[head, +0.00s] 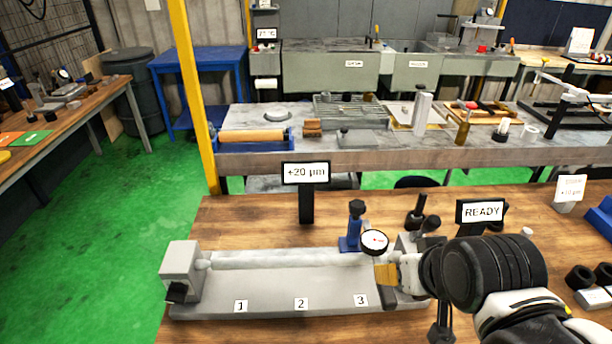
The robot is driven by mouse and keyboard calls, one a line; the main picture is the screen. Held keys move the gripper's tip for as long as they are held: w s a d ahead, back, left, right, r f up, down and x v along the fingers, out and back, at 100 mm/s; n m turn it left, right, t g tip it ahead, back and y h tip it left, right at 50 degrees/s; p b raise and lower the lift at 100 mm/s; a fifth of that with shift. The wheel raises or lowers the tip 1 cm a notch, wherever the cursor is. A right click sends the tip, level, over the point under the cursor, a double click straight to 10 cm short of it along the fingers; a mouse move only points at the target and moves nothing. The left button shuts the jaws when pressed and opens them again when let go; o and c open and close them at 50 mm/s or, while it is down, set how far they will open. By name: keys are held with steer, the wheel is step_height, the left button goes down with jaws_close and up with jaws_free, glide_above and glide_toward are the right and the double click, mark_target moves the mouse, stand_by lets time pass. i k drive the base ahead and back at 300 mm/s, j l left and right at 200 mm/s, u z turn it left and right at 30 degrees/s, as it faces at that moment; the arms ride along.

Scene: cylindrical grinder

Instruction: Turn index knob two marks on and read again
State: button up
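A grey bench fixture (270,287) stands on the wooden table, with labels 1, 2 and 3 along its front. A pale cylindrical bar (285,260) lies along it, running from the grey block (181,263) at the left. A black knob (177,292) is low on this block; I cannot tell if it is the index knob. A dial gauge (374,242) on a blue stand (350,242) is near the bar's right end; its reading is too small. A display (306,173) reads +20 µm.
A READY sign (480,212) stands behind my arm. Black knobbed parts (420,219) stand just behind the fixture's right end. Black rings (580,277) and a blue block (601,217) are at the right. The table left of the display is clear.

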mark_target(177, 292)
steer(key=j+u, duration=0.15)
steer(key=u, duration=1.35)
steer(key=k+j+u, duration=0.25)
steer(key=k+j, duration=0.6)
